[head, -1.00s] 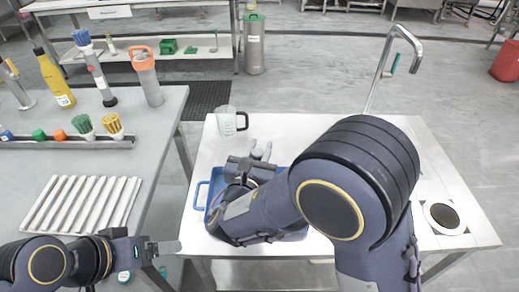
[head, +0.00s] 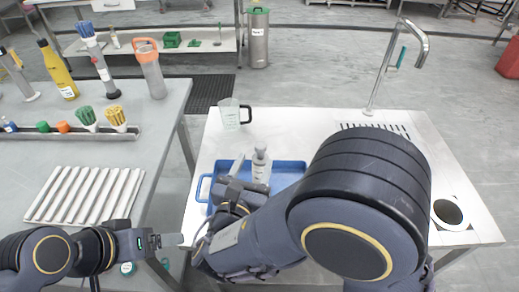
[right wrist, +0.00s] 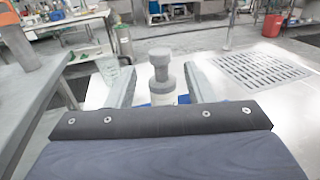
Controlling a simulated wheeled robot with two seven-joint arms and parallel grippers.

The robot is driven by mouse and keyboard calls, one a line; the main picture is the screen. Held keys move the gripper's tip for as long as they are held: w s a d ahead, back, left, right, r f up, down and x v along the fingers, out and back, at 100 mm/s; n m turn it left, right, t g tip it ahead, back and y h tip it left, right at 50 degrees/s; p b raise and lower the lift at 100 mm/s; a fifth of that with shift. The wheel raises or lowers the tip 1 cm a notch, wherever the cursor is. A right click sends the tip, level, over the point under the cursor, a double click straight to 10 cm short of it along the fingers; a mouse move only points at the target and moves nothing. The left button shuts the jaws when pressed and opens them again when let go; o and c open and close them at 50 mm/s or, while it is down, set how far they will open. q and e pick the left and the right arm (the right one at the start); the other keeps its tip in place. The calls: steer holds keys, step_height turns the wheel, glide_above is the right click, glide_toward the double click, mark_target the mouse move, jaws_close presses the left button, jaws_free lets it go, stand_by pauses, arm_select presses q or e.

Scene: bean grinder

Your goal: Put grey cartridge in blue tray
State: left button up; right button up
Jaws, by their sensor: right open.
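The grey cartridge (head: 261,168), with a ribbed grey top and a paler body, stands upright in the blue tray (head: 290,168). My right gripper (head: 250,172) is open just in front of it; one finger shows left of the cartridge. In the right wrist view the cartridge (right wrist: 161,75) is between the two spread fingers, with gaps on both sides. Its base is hidden by the gripper body. My right arm covers much of the tray's front and right. My left gripper (head: 172,240) is empty at the lower left, its finger spacing unclear.
A clear measuring jug (head: 230,114) stands behind the tray on the white table. A tap (head: 415,45), drain grate (head: 372,128) and round hole (head: 448,212) are to the right. The left table holds a ribbed white rack (head: 85,194), brushes and bottles.

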steer(key=s+d+f+m+g+h, duration=0.1)
steer(key=s+d+f+m+g, duration=0.15)
steer(key=d+m+g, duration=0.35)
steer(key=s+d+f+m+g+h, duration=0.1)
steer(key=s+d+m+g, duration=0.25)
steer(key=d, duration=0.55)
steer(key=s+d+f+m+g, duration=0.1)
steer(key=s+d+m+g, duration=0.1)
steer(key=d+m+g, duration=0.35)
steer(key=s+d+r+m+t+y, duration=0.2)
steer(key=s+m+y, duration=0.7)
steer(key=m, duration=1)
steer(key=shift+s+d+r+m+t+y, duration=0.2)
steer(key=shift+m+t+y, duration=0.2)
steer(key=shift+t+y, duration=0.25)
